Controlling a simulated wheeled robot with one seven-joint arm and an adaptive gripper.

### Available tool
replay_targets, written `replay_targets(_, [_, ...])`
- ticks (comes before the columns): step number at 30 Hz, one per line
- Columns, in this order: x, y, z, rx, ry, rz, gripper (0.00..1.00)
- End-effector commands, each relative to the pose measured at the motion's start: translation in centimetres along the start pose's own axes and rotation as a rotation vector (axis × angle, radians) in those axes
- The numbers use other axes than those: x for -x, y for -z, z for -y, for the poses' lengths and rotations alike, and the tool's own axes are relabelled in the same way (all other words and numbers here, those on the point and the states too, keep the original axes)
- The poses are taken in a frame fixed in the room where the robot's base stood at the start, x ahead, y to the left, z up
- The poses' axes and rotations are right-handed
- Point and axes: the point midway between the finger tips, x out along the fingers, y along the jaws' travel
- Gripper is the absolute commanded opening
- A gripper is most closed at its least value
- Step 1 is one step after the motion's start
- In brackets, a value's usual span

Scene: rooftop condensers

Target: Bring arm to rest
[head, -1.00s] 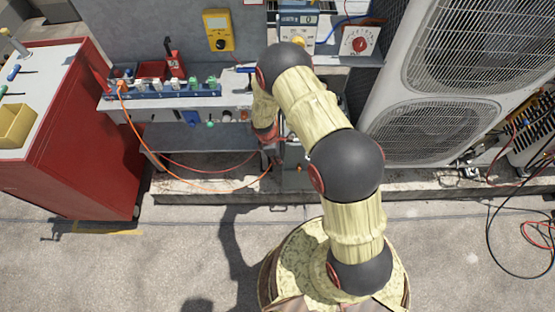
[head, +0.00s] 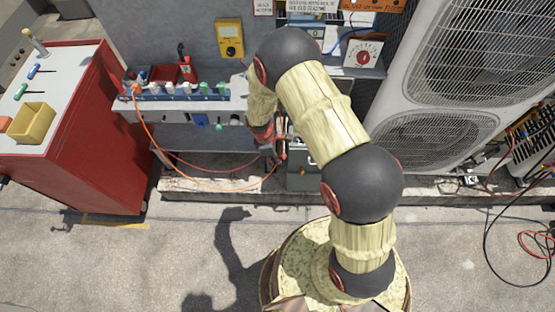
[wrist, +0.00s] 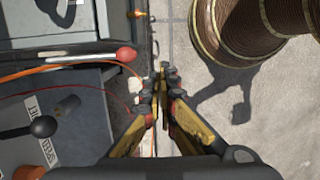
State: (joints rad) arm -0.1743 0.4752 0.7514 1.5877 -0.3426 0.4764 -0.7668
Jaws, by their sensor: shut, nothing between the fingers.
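My gripper (wrist: 163,80) shows in the wrist view with its yellow and dark fingers together and nothing between them. It points down past the edge of the bench area, with paved ground beyond. In the head view my arm rises from its base and bends down toward the bench. My gripper (head: 275,158) hangs low there, in front of the lower shelf and beside a grey box; its fingertips are small and partly hidden by the arm.
A workbench (head: 170,105) carries a blue manifold with several fittings. A red cabinet (head: 100,150) stands left and large condenser units (head: 440,70) stand right. An orange hose (head: 150,140) loops near my gripper. Open pavement (head: 120,270) lies in front.

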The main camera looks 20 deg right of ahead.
Motion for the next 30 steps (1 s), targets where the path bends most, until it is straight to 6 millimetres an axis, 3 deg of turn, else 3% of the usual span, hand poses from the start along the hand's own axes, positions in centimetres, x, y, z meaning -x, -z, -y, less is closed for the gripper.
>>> replay_targets(26, [0.7, -0.2, 0.6, -0.058, 0.009, 0.008, 0.0])
replay_targets(28, [0.6, -0.7, 1.3, -0.122, 0.031, 0.025, 0.0])
replay_targets(30, [0.2, -1.8, 3.4, -0.194, 0.074, 0.057, 0.0])
